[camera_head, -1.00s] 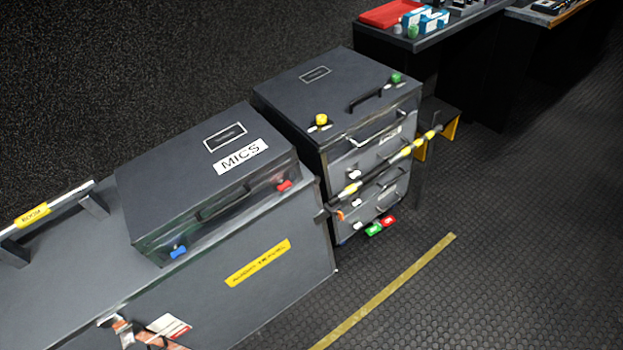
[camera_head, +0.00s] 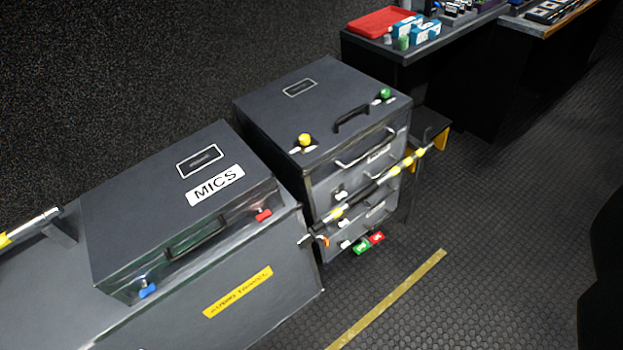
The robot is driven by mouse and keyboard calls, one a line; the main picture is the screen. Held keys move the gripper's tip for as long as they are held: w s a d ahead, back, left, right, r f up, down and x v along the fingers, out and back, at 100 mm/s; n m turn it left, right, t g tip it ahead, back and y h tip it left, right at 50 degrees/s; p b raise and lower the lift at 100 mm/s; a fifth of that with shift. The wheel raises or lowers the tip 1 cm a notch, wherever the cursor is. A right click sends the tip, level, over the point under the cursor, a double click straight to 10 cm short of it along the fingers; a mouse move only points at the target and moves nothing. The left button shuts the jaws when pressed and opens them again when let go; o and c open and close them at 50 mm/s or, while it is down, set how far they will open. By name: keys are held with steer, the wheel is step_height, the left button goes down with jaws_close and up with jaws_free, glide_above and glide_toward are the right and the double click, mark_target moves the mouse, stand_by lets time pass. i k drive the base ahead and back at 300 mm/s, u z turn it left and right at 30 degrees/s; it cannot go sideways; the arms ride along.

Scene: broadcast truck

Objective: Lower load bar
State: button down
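The load bar (camera_head: 377,185) is a dark bar with yellow bands. It runs at a slant in the picture across the front of a dark grey drawer case (camera_head: 268,113), past the grey drawer fronts. Its near left end lies by the corner of the long grey trunk, with a small orange part (camera_head: 322,241) close by. Its far right end reaches a dark stand with yellow edges. I cannot tell what holds its ends. My gripper's fingers do not show in this view.
The MICS case (camera_head: 140,205) lies on the trunk (camera_head: 290,268). Green and red tags (camera_head: 369,243) hang below the drawers. A dark table (camera_head: 405,56) with a red tray (camera_head: 384,22) stands behind. Ribbed floor with a yellow line (camera_head: 395,298) is open at right; a dark unclear shape fills the right edge.

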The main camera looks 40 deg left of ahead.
mark_target(353, 201)
steer(key=u, duration=0.3)
steer(key=i, duration=1.05)
steer(key=u, duration=0.3)
